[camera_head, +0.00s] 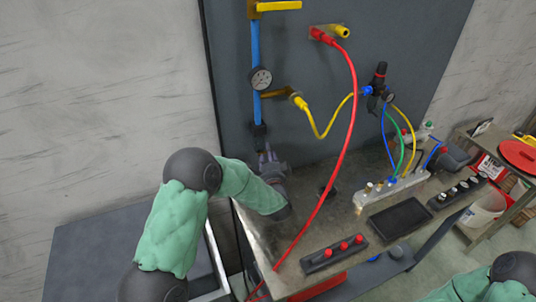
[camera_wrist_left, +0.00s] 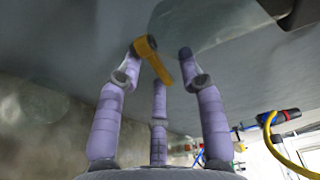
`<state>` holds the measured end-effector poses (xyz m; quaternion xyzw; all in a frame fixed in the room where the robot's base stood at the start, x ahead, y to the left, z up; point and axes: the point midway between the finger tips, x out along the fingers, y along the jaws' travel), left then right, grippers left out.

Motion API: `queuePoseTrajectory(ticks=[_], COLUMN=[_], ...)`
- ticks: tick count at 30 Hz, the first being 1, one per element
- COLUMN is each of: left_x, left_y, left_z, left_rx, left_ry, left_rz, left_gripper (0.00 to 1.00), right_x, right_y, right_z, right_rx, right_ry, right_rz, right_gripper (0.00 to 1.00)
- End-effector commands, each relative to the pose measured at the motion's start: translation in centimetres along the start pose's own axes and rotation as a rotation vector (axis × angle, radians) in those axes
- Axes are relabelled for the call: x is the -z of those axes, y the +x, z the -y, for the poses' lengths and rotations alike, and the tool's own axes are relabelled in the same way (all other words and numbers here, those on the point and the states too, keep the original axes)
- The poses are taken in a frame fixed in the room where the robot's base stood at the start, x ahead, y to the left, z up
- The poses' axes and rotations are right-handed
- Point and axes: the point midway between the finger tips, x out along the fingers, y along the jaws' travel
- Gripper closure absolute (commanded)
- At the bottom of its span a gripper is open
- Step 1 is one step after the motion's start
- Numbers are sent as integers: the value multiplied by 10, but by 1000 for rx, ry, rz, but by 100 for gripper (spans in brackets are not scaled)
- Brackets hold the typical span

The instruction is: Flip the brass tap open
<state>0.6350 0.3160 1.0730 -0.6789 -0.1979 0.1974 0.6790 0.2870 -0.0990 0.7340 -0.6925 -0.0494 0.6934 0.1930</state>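A yellow brass-coloured tap lever (camera_head: 275,6) sits at the top of the blue pipe on the dark panel. A second yellow piece (camera_head: 275,95) sticks out lower on the pipe. My right gripper is out of view.
A gauge (camera_head: 261,79) is on the blue pipe. A red cable (camera_head: 352,110) hangs from the panel to the bench front, right of my left gripper. A yellow hose (camera_head: 320,135) loops to a regulator (camera_head: 378,85). A manifold (camera_head: 392,187) and dark tray (camera_head: 399,217) occupy the bench.

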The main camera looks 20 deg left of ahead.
Motion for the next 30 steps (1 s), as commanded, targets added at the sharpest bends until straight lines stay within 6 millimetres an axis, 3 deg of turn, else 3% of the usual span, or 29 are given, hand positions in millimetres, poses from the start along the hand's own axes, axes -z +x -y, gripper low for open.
queuePoseTrajectory(ticks=[12, 16, 17, 24, 30], left_x=[0, 0, 0, 0, 2], left_y=[8, 8, 8, 8, 12], left_z=[0, 0, 0, 0, 2], left_rx=[-1, -1, -1, -1, -1], left_ry=[0, 0, 0, 0, 0], left_rz=[0, 0, 0, 12, 123], left_gripper=[61, 98, 100, 100, 100], right_x=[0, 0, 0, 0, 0], right_y=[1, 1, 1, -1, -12], right_z=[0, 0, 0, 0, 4], right_rx=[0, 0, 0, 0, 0], right_ry=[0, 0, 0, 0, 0], right_rz=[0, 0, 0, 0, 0], right_gripper=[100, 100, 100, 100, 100])
